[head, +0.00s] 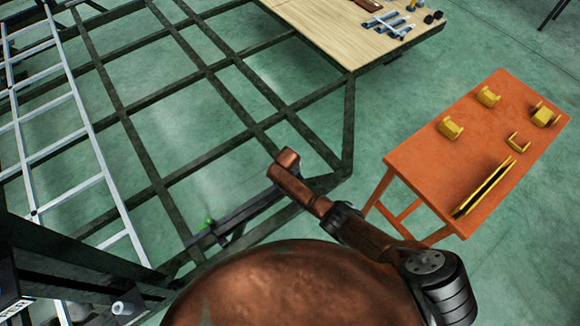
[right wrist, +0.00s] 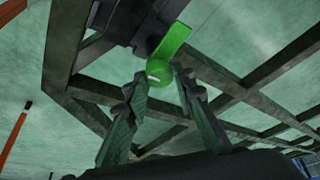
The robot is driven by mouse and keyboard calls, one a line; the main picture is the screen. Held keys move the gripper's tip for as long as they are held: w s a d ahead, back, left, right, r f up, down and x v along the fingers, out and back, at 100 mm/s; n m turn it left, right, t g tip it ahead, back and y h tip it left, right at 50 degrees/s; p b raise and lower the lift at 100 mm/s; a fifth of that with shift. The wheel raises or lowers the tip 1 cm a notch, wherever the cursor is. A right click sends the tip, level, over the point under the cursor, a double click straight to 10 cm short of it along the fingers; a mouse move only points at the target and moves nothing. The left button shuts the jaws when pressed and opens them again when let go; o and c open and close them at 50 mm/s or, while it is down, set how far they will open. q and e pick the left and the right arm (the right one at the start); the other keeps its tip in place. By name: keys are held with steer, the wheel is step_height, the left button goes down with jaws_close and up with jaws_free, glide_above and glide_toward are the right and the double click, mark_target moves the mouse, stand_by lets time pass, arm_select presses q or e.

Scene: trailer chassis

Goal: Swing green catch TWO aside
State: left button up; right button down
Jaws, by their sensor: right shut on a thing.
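A green catch (right wrist: 172,48) shows in the right wrist view, with a flat arm pointing up and right from a round end. It is mounted by a dark block on the chassis frame. The two fingers of my right gripper (right wrist: 160,82) are closed on its round end from either side. In the head view a small green catch (head: 208,221) sits on the dark chassis beam at lower left of my copper-coloured arm. The right fingers cannot be made out in the head view. No number is readable on the catch. My left gripper is not in view.
The dark chassis frame (head: 160,186) spreads across the left and middle, with a pale ladder-like rack (head: 91,140) at far left. A wooden board (head: 325,22) with tools lies at the top. An orange table (head: 420,170) with several yellow parts stands at right.

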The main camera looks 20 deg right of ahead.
steer(key=shift+s+a+f+m, duration=0.1)
steer(key=shift+m, duration=0.4)
steer(key=c, duration=1.6)
jaws_free()
steer(key=shift+v, duration=6)
steer(key=shift+a, duration=0.1)
